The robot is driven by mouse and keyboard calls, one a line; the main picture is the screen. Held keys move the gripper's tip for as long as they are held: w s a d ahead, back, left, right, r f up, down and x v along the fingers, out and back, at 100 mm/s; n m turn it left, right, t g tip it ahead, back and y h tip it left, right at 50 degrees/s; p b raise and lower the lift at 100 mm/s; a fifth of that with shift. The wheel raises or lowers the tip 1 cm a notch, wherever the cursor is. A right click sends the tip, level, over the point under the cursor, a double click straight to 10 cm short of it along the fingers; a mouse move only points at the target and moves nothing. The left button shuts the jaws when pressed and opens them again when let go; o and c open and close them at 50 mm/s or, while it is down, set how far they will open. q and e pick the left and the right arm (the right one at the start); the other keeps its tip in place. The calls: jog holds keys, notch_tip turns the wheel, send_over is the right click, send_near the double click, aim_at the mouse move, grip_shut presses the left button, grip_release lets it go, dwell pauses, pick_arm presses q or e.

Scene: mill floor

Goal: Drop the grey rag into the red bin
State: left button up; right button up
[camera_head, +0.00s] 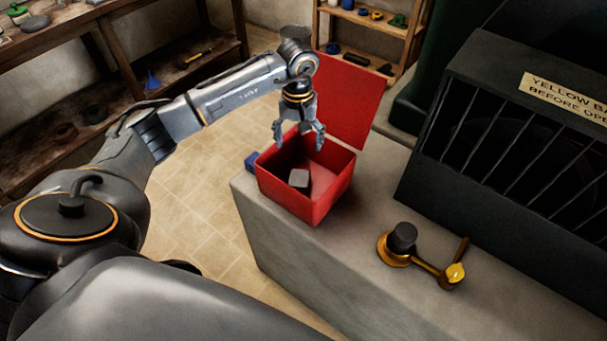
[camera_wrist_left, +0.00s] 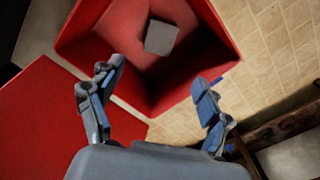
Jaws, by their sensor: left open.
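The red bin (camera_head: 306,207) stands on the grey bench top with its lid (camera_head: 350,98) swung up at the back. The grey rag (camera_head: 299,180), a small block-like grey piece, is inside the bin. In the left wrist view the rag (camera_wrist_left: 161,37) shows inside the red bin (camera_wrist_left: 80,45), apart from the fingers. My left gripper (camera_head: 299,140) is open and empty above the bin opening; its spread fingers also show in the left wrist view (camera_wrist_left: 155,85). My right gripper is not in view.
A small blue object (camera_head: 252,160) sits beside the bin at the bench edge. A brass fitting with a black knob (camera_head: 403,237) lies on the bench to the right. A dark barred machine guard (camera_head: 520,150) stands behind it. Wooden shelves (camera_head: 100,50) line the back left.

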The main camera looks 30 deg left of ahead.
pick_arm(q)
notch_tip(320, 180, up, 9)
jog(key=shift+f, duration=0.15)
dwell(0.4)
